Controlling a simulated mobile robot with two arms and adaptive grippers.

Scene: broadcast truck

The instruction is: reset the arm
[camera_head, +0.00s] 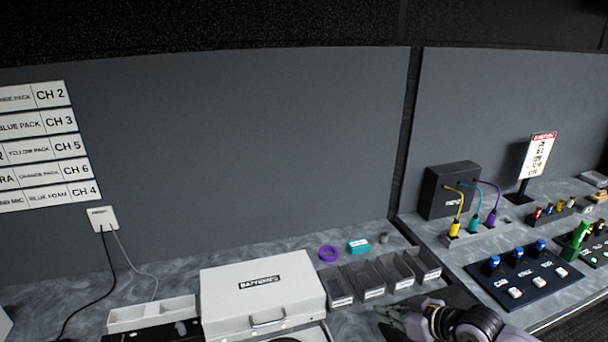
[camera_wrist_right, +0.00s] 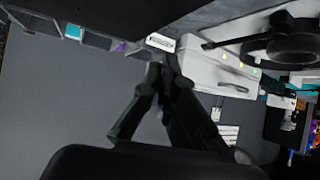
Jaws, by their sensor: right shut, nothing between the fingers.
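My right gripper (camera_head: 392,315) shows at the bottom edge of the head view, to the right of the white batteries case and just in front of the small grey bins. In the right wrist view its dark fingers (camera_wrist_right: 162,72) are together with nothing between them. My right arm lies at the bottom edge, partly cut off by the frame. My left gripper is not in view.
A white batteries case (camera_head: 262,288) stands on the counter. A button panel (camera_head: 520,277) and coloured cables (camera_head: 474,210) are on the right.

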